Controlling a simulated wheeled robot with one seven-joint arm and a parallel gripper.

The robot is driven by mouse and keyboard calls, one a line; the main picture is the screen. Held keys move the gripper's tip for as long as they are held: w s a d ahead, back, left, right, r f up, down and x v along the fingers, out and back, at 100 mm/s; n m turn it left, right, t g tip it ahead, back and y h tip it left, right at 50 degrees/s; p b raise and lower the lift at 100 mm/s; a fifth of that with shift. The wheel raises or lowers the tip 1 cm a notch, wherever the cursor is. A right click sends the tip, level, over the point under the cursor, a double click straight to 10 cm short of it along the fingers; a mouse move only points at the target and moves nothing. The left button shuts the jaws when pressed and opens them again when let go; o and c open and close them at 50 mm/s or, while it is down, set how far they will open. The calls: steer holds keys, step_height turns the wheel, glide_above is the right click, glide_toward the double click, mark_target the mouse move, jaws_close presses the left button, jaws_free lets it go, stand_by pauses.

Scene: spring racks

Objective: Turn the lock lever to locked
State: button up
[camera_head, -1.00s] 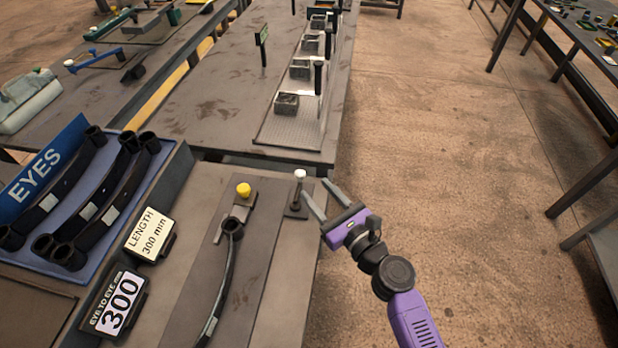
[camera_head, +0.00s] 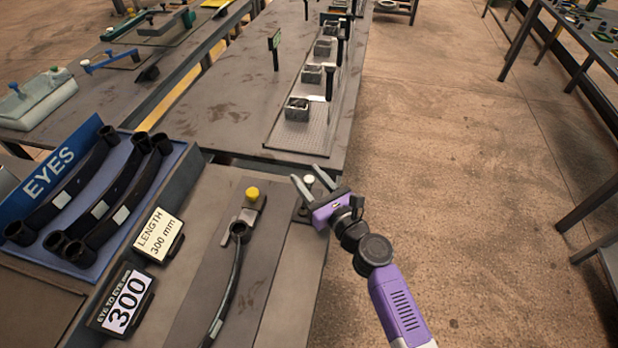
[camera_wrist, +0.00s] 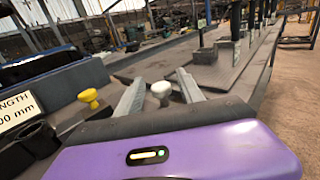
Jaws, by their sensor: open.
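The lock lever has a white knob (camera_head: 308,180) and stands on a small dark base at the right edge of the near bench. My gripper (camera_head: 305,173) is open, with its two grey fingers reaching over that corner. In the wrist view the white knob (camera_wrist: 161,90) shows between the open fingers (camera_wrist: 160,77); I cannot tell whether either finger touches it. The purple gripper body hides most of the lever's base and stem. A fixture with a yellow knob (camera_head: 252,193) stands to the left, at the upper end of a dark leaf spring (camera_head: 230,285).
A blue "EYES" rack (camera_head: 60,235) with several dark springs is at the left. A "LENGTH 300 mm" sign (camera_head: 159,235) and a "300" display (camera_head: 125,300) stand before it. A farther bench (camera_head: 215,115) carries several small blocks and posts. Open floor lies to the right.

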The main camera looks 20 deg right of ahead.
jaws_close()
stand_by(1.4)
